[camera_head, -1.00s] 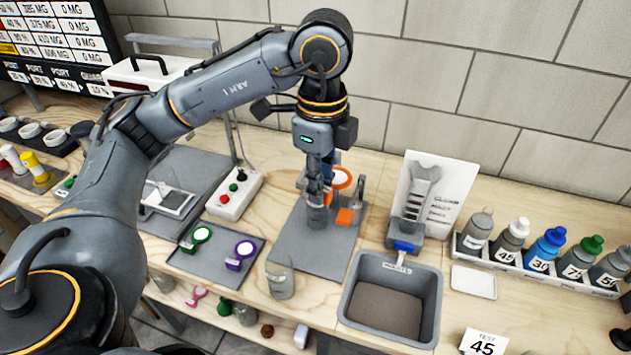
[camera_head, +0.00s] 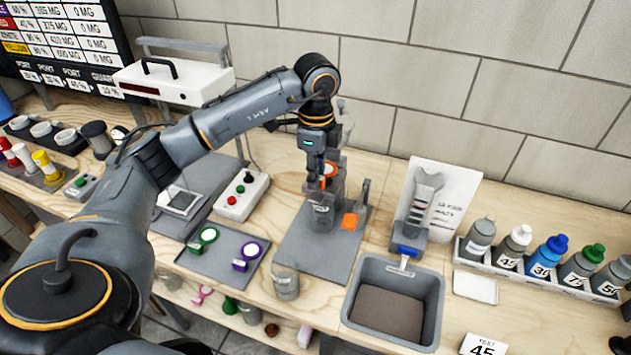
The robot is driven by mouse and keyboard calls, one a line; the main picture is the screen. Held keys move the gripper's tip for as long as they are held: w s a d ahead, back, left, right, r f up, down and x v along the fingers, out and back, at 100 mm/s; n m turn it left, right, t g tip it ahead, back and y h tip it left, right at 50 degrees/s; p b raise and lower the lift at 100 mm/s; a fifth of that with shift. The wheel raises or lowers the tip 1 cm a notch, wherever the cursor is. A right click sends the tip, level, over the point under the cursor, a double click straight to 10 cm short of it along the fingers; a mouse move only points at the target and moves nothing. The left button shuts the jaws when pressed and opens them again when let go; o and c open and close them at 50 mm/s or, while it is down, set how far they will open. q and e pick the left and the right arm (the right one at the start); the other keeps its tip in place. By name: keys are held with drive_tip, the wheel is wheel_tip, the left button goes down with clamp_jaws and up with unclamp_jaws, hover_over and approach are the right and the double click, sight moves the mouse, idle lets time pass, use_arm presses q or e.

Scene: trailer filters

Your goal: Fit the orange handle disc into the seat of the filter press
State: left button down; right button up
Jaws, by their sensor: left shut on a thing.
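The orange handle disc (camera_head: 331,169) is a pale round face with an orange rim. My left gripper (camera_head: 325,182) is shut on its handle, pointing down, and holds the disc up at the grey filter press (camera_head: 322,215). The press stands on a grey mat, with a cylindrical body in front and a column behind. My gripper and wrist cover part of the press and disc. I cannot tell whether the disc touches the seat. My right gripper is not in view.
Green (camera_head: 208,236) and purple (camera_head: 250,250) handle discs lie on a tray at left. A clear cup (camera_head: 286,282) stands in front, a grey bin (camera_head: 440,310) at right, and a bottle rack (camera_head: 530,273) farther right.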

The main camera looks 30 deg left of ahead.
sight(316, 197)
use_arm(q)
drive_tip(key=f, duration=0.1)
drive_tip(key=f+p, duration=0.1)
drive_tip(key=f, duration=0.1)
drive_tip(key=shift+w+a+p, duration=0.3)
drive_tip(key=shift+p, duration=0.1)
drive_tip(key=shift+f, duration=0.55)
drive_tip(key=shift+f, duration=0.1)
drive_tip(key=shift+f+b, duration=0.3)
drive_tip(key=c, duration=1.3)
unclamp_jaws()
drive_tip(key=shift+s+d, duration=0.1)
drive_tip(key=shift+s, duration=0.1)
drive_tip(key=shift+w+f, duration=0.1)
drive_tip(key=shift+w, duration=0.1)
